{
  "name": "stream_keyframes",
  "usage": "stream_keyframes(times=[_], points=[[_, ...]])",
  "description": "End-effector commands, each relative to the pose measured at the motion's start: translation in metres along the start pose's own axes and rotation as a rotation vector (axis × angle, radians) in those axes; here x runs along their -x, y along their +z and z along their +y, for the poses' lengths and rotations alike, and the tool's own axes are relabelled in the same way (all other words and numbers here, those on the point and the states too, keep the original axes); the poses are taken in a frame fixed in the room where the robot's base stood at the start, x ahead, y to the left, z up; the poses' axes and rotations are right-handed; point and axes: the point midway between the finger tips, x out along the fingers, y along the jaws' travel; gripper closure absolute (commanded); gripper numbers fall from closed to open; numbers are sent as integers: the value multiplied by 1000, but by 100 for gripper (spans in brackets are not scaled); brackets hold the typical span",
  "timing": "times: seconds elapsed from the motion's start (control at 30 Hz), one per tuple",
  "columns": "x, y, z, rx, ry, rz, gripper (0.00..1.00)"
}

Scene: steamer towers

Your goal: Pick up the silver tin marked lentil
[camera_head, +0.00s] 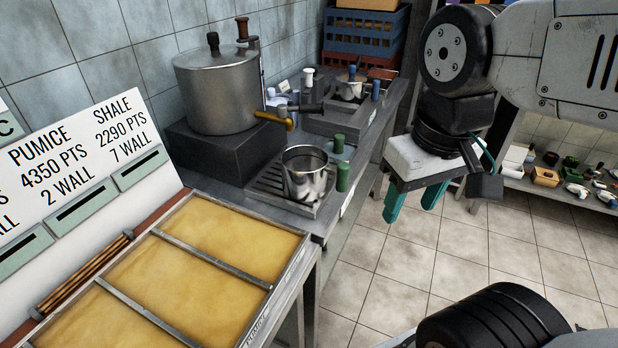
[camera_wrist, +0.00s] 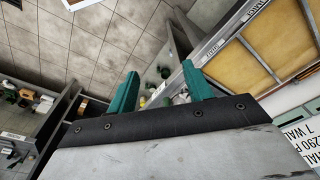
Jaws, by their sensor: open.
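No tin that I can read as marked lentil shows in either view. My gripper (camera_head: 412,203) has two teal fingers, hangs over the tiled floor right of the counter in the head view, and is open and empty. In the wrist view its two fingers (camera_wrist: 157,92) stand apart, with the floor, a counter leg and a few small blurred things beyond them. A silver metal jug (camera_head: 305,178) stands on a drip tray on the counter, left of my gripper and apart from it; I see no label on it.
A large lidded metal pot (camera_head: 218,92) stands on a dark block at the wall. A yellow-filled tray with dividers (camera_head: 200,262) is at the front left. Crates (camera_head: 365,32) stand at the back. A low shelf (camera_head: 565,190) at the right holds several small items. The floor (camera_head: 450,270) between is clear.

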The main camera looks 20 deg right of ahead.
Motion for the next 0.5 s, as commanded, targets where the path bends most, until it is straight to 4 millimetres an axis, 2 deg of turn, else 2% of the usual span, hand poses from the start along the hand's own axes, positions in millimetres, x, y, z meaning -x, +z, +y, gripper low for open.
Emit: stream_keyframes(times=[0.27,0.37,0.5], points=[[0,-4,0,11,0,-3,50],[0,-18,1,50,0,-12,50],[-4,-55,3,156,-2,-33,50]])
